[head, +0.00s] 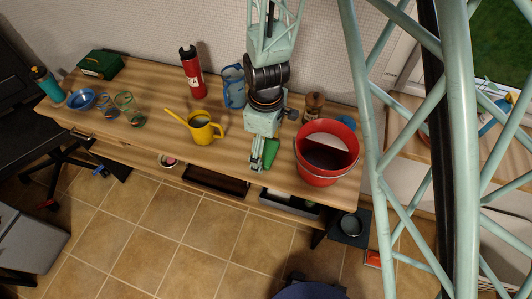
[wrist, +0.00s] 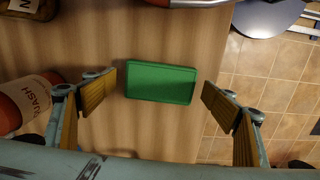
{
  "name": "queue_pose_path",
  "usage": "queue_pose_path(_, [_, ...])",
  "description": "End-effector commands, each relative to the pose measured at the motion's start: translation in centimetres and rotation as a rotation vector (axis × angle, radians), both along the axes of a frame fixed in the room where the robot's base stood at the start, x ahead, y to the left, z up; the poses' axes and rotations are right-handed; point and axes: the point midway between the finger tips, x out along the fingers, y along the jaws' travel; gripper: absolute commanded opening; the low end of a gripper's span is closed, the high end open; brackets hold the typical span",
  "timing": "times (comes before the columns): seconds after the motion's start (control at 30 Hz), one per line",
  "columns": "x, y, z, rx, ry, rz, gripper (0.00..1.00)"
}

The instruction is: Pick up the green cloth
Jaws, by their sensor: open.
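The green cloth (wrist: 160,82) lies on the wooden table as a flat, neat rectangle with a raised-looking rim. In the head view the green cloth (head: 271,149) is partly hidden by my gripper (head: 262,158), left of the red bucket. In the wrist view my gripper (wrist: 160,92) is open, with one finger to the left of the cloth and one to the right. Bare table shows between each finger and the cloth, and nothing is held. I cannot tell the exact height of the fingertips above the table.
The red bucket (head: 326,154) stands close on the right. A brown jar (head: 314,105) stands behind it. The table's front edge is near the cloth.

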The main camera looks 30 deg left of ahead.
Motion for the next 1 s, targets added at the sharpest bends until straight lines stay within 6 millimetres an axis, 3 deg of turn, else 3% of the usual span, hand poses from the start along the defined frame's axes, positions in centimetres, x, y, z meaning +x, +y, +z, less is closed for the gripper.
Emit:
queue_pose_path(0.4, [-0.01,-0.01,0.01,0.000,0.000,0.000,0.78])
queue_pose_path(0.7, [-0.01,-0.01,0.01,0.000,0.000,0.000,0.52])
queue_pose_path(1.0, [0.00,-0.01,0.07,0.000,0.000,0.000,0.52])
